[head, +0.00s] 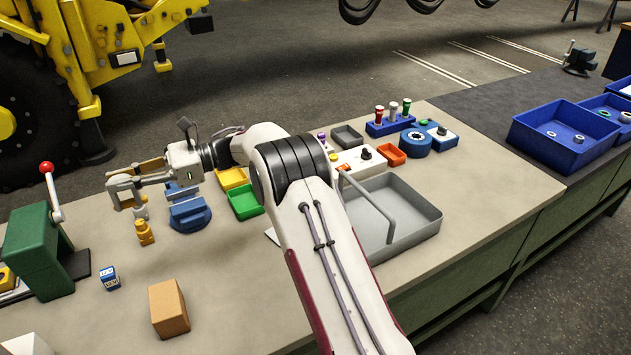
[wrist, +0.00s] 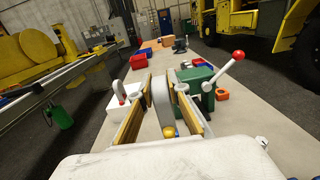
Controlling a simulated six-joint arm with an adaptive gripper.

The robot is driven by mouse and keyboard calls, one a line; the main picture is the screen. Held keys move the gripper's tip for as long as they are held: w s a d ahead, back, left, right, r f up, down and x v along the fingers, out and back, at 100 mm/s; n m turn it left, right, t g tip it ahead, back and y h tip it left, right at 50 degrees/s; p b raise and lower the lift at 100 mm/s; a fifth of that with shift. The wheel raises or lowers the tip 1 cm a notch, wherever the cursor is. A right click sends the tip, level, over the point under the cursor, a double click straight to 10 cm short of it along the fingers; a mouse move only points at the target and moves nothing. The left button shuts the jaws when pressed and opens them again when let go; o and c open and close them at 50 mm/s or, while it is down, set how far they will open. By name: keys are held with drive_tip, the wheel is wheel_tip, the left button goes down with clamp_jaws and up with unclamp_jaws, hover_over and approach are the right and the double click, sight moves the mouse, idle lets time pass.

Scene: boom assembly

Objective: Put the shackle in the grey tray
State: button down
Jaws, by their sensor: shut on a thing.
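My gripper (head: 125,190) reaches over the left part of the bench. In the wrist view its gold-padded fingers stand on both sides of a grey curved piece, which looks like the shackle (wrist: 161,100); a small yellow part shows at its near end. My gripper is shut on it. In the head view the fingers largely hide the shackle, and its exact height above the bench is hard to tell. The large grey tray (head: 432,212) sits at the bench's right front edge, empty except for a grey bar crossing over it. My arm hides its left side.
A green box with a red-knobbed lever (head: 38,250) stands at left. Yellow (head: 233,179) and green (head: 244,203) bins lie behind my arm. A tan block (head: 169,308) stands in front.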

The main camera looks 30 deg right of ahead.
drive_tip(key=d+m+t+h, duration=0.2)
drive_tip(key=d+m+t, duration=0.3)
drive_tip(key=d, duration=1.8)
drive_tip(key=m+t+h, duration=0.8)
drive_tip(key=t+h, duration=0.1)
drive_tip(key=t, duration=0.1)
hover_over(396, 234)
wheel_tip(396, 234, down, 11)
drive_tip(key=shift+d+f, duration=0.1)
drive_tip(key=shift+f, duration=0.05)
wheel_tip(396, 234, down, 6)
drive_tip(key=shift+f, duration=0.15)
drive_tip(key=shift+f, duration=1.8)
